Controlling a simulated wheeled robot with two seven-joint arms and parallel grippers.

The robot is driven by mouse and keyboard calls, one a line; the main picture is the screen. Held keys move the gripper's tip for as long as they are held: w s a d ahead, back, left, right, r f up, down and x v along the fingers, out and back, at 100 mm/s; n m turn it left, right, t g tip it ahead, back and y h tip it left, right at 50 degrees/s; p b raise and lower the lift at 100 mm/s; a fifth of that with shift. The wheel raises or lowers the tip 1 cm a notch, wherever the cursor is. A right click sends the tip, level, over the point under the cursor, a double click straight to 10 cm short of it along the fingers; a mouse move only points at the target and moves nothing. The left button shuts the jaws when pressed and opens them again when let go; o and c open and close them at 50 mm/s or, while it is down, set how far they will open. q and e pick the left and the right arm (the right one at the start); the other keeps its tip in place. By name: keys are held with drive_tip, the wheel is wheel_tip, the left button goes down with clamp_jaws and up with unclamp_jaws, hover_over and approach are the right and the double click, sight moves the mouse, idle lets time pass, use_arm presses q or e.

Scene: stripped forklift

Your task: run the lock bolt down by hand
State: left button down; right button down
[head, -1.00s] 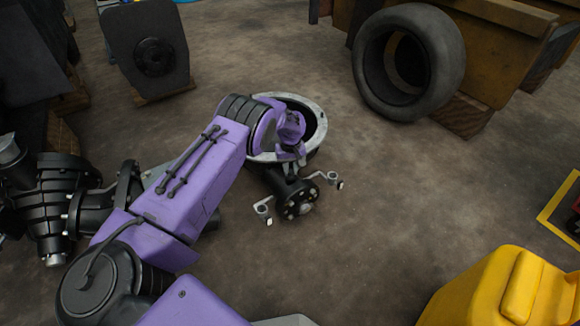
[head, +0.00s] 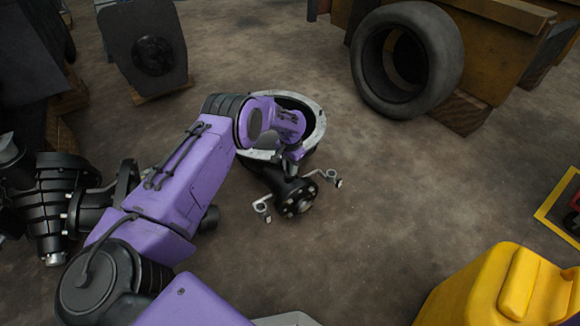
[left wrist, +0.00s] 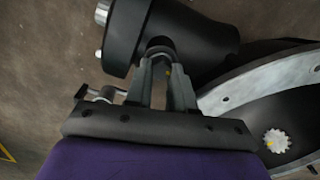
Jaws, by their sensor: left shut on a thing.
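A black housing with a pale ring flange (head: 318,128) lies on the floor in the middle of the head view. Its round studded end (head: 297,203) points toward me, with a small bracket on each side. In the left wrist view my left gripper (left wrist: 162,62) is at the black neck of the housing (left wrist: 185,38), between the studded end and the ring flange (left wrist: 258,84). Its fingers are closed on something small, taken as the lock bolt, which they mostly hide. In the head view my arm and wrist cover much of this spot. My right gripper is out of view.
A tyre (head: 408,62) leans by a wooden block at the back right. A yellow case (head: 495,290) stands at front right. Black machine parts (head: 60,205) lie at left, and a dark plate (head: 145,48) stands behind. The floor right of the housing is clear.

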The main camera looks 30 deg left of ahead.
use_arm(q)
drive_tip(key=m, duration=0.4)
drive_tip(key=shift+d+m, duration=0.1)
drive_tip(key=shift+m, duration=2.7)
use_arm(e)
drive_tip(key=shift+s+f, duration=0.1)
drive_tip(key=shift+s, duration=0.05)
use_arm(q)
drive_tip(key=c, duration=1)
unclamp_jaws()
drive_tip(key=shift+s, duration=0.1)
drive_tip(key=shift+o, duration=0.2)
drive_tip(key=shift+r, duration=0.15)
wheel_tip(320, 180, up, 10)
drive_tip(key=p, duration=0.4)
drive_tip(key=shift+r, duration=0.2)
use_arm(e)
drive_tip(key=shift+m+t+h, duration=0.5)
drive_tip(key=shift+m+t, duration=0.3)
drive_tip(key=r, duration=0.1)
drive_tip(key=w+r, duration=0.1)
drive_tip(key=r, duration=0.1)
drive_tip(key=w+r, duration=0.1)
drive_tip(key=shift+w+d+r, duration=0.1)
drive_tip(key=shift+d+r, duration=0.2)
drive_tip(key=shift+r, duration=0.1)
